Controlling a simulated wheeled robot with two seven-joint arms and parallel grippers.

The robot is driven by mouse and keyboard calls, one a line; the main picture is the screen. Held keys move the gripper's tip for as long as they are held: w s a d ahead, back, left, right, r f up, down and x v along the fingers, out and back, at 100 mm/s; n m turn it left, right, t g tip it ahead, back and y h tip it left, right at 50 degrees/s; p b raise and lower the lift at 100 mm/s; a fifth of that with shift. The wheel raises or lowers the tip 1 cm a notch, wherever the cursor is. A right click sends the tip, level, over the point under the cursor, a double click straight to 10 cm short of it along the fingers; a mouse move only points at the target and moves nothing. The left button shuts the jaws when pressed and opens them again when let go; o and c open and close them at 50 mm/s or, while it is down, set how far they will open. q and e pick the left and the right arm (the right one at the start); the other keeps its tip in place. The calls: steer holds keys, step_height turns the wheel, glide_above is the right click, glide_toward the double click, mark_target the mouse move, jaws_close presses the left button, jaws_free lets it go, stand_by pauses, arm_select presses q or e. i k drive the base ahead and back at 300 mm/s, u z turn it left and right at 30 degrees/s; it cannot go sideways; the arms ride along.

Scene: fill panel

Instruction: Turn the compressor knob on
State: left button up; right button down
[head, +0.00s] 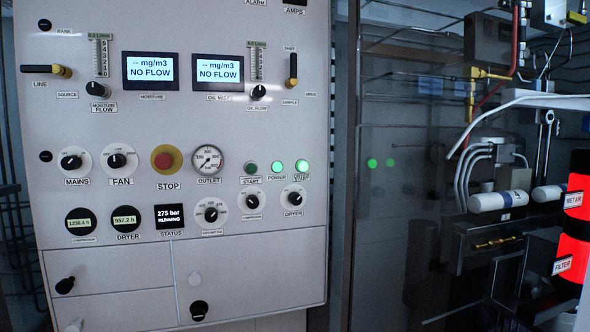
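The compressor knob (251,202) is a small black rotary knob on a round white dial, low on the right half of the pale control panel (120,225). A small label below it seems to read COMPRESSOR. Its pointer direction is too small to tell surely. It sits between a similar selector knob (211,214) on the left and the dryer knob (293,198) on the right. Nothing covers or touches it. Neither of my grippers shows in the head view.
The mains knob (71,162), fan knob (117,160), red stop button (166,160) and outlet gauge (208,159) sit above left. The status display (170,216) reads 275 bar RUNNING. Green lamps (302,166) glow. Pipes and red-black cylinders (577,205) stand at right.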

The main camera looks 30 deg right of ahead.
mark_target(252, 201)
steer(key=k, duration=1)
steer(key=z, duration=2.9)
steer(key=k, duration=0.5)
steer(key=u, duration=1.4)
steer(key=i, duration=1)
